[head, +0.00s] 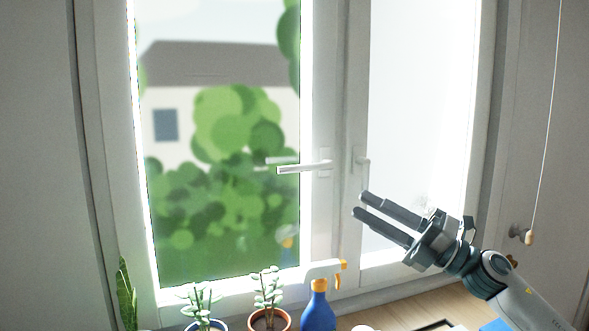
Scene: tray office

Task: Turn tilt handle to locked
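The tilt handle (305,168) is a light metal lever on the frame of the left window sash. It lies horizontal, pointing left from its mount, with its reflection showing in the glass. My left gripper does not show.
On the sill along the bottom stand a blue spray bottle (318,308) with an orange and white head, a plant in a terracotta pot (269,318) and a plant in a blue pot (205,324). A cord (545,130) hangs at the right.

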